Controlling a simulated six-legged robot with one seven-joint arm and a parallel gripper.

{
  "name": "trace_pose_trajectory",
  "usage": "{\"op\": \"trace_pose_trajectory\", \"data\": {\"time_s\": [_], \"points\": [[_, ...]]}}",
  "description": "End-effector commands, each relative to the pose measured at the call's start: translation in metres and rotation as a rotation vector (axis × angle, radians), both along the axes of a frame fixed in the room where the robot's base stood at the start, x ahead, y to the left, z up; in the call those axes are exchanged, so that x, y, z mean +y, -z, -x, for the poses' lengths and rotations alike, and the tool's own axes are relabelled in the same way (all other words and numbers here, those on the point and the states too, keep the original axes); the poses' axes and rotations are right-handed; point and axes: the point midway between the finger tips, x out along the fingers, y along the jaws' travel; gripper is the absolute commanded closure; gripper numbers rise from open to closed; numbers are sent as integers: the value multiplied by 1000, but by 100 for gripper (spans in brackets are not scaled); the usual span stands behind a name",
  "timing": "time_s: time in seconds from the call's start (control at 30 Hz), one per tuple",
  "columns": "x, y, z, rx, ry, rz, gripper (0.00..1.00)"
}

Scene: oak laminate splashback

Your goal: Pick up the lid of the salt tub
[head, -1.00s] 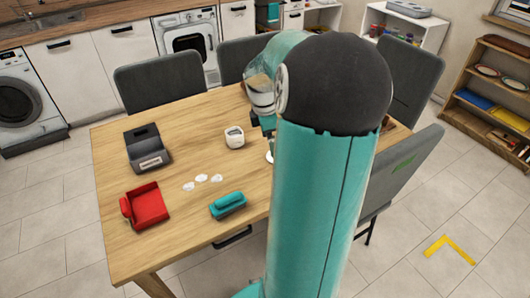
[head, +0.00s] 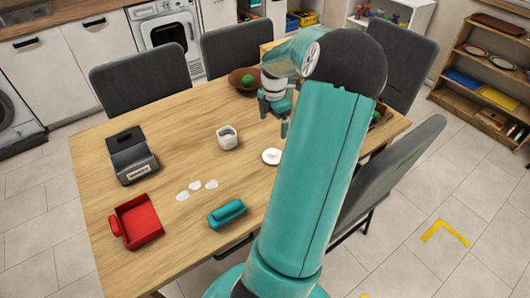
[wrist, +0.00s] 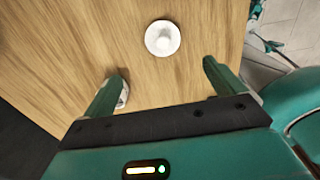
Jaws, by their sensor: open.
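The lid (head: 272,156) is a white disc lying flat on the wooden table, right of the tub. In the wrist view the lid (wrist: 162,38) shows a round knob in its middle. The salt tub (head: 227,138) is a small white tub, standing upright with its top uncovered. In the wrist view, part of the tub (wrist: 123,98) shows behind the left finger. My gripper (head: 274,120) is open and empty above the table, near the lid. In the wrist view the lid is ahead of and apart from my open gripper (wrist: 163,70), roughly centred between the fingers.
A brown bowl (head: 243,79) with a green item stands at the back. A dark grey box (head: 133,160), a red tray (head: 138,220), a teal item (head: 227,213) and white patches (head: 196,187) lie left and front. Chairs surround the table (head: 170,130).

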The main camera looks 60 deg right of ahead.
Motion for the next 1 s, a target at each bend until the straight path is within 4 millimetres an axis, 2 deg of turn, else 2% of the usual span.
{"op": "trace_pose_trajectory", "data": {"time_s": [0.17, 0.5, 0.73, 1.0], "points": [[0, 15, 7, 0, 0, -4, 5], [2, 77, 9, 0, 1, -3, 5], [3, 95, 7, -1, -1, -3, 5], [5, 133, 6, -1, -3, -3, 5]]}}
